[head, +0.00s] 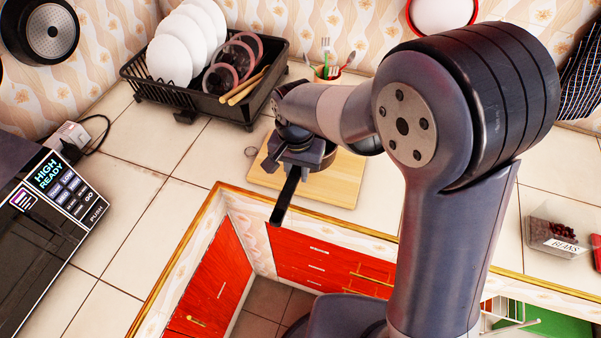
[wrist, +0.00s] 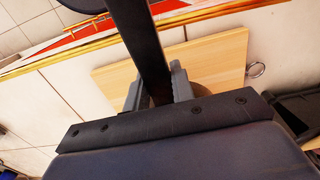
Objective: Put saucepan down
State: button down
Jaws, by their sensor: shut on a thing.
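My gripper (head: 300,163) is shut on the long black handle of the saucepan (head: 287,203). The handle points toward the counter's front edge. In the wrist view the handle (wrist: 143,45) runs up between the two grey fingers. The pan's body is mostly hidden behind my gripper; a dark brownish part shows beside it, above a light wooden cutting board (head: 340,190). The board also shows in the wrist view (wrist: 222,58). I cannot tell whether the pan touches the board.
A black dish rack (head: 190,102) with white plates stands behind left, and a utensil cup (head: 327,72) at the back. A microwave (head: 45,200) is at the left. A clear container of beans (head: 558,235) is at the right. Tiled counter left of the board is free.

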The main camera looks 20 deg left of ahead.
aim_at(297, 169)
jog(key=shift+f+p, duration=0.35)
jog(key=shift+f, duration=2.2)
jog(key=c, duration=1.2)
grip_release()
jog(key=shift+f, duration=0.1)
notch_tip(297, 169, up, 12)
jog(key=shift+r+b, duration=0.15)
jog(key=shift+b, duration=0.45)
